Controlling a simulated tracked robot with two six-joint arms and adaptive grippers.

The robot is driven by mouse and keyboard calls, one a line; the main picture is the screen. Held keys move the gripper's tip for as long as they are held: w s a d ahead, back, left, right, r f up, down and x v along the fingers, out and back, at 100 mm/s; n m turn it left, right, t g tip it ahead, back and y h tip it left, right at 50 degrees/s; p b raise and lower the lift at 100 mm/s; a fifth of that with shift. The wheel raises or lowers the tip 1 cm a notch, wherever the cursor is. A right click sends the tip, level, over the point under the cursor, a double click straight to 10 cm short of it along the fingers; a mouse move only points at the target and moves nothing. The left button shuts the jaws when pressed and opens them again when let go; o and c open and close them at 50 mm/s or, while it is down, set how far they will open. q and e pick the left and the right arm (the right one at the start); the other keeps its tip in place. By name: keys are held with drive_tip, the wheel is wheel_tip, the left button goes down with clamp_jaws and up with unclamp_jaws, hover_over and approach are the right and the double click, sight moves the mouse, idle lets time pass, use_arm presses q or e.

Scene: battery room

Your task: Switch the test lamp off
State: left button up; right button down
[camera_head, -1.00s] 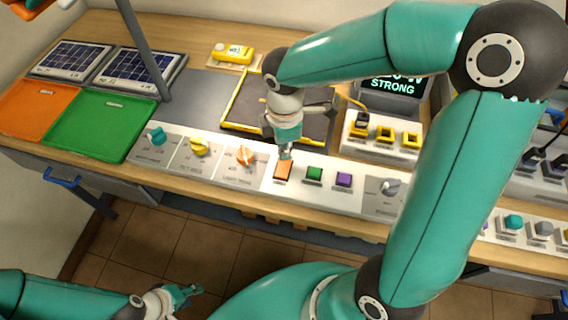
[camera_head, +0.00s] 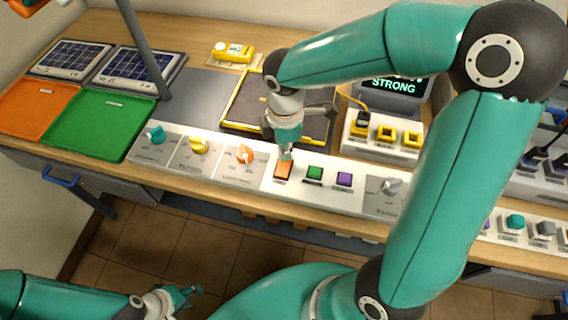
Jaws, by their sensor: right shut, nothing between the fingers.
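An orange switch (camera_head: 283,171) sits on the white control panel, left of a green button (camera_head: 314,173) and a purple button (camera_head: 344,179). My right gripper (camera_head: 286,155) is shut and empty, pointing down, its tip at the upper edge of the orange switch. It covers part of the switch, and I cannot tell for sure whether they touch. My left gripper (camera_head: 187,297) is low in the view, over the floor and away from the bench; its fingers look spread. No lamp can be clearly identified; an orange fixture (camera_head: 25,7) is cut off at the top left.
Teal, yellow and orange knobs (camera_head: 244,155) stand left of the switch, a grey knob (camera_head: 389,186) to the right. Green (camera_head: 98,123) and orange trays, two solar panels and a dark pole (camera_head: 146,51) are at the left. A screen (camera_head: 392,85) reading "STRONG" is behind my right arm.

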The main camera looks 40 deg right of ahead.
drive_tip(key=shift+f+b, duration=0.6)
drive_tip(key=shift+f, duration=0.25)
drive_tip(key=shift+r, duration=0.15)
wheel_tip(320, 180, up, 7)
drive_tip(key=p, duration=0.6)
idle(0.3)
idle(0.4)
